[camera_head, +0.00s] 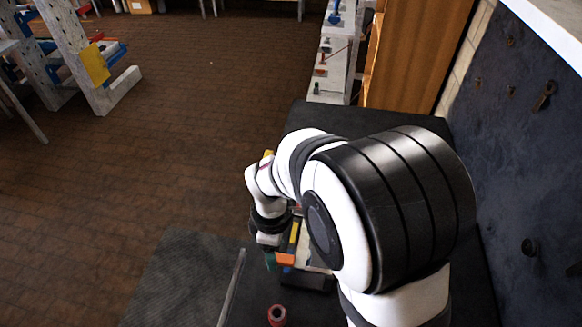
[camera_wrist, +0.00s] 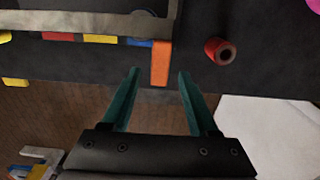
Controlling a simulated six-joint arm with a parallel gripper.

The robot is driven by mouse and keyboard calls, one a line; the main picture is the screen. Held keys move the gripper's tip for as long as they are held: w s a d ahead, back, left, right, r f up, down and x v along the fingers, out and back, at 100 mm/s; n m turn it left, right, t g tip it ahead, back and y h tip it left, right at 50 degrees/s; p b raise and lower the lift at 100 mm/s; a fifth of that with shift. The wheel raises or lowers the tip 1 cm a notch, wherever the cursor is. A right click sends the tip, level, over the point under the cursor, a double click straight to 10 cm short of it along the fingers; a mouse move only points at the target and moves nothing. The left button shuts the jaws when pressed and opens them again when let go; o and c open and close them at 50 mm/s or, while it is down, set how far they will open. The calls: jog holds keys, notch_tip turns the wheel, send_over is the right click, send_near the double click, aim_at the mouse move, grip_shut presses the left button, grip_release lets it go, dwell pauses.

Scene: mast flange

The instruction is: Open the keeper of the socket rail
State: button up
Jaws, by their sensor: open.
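An orange tab (camera_wrist: 160,63), which looks like the keeper, sticks out from the end of a grey rail frame (camera_wrist: 90,22) in the wrist view. It also shows in the head view (camera_head: 285,259). My gripper (camera_wrist: 157,72) is open, with its two teal fingertips apart and empty. In the picture the tab lies between the fingertips; I cannot tell whether they touch it or how far off it is. My arm hides part of the rail in the head view.
A red hollow cylinder (camera_wrist: 220,51) stands on the dark bench to the right of the tab in the wrist view. A thin grey bar (camera_head: 232,288) runs along the bench's left side in the head view. A dark pegboard wall (camera_head: 530,150) is on the right.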

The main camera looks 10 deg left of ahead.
jog(key=shift+f, duration=0.9)
grip_shut()
dwell(0.8)
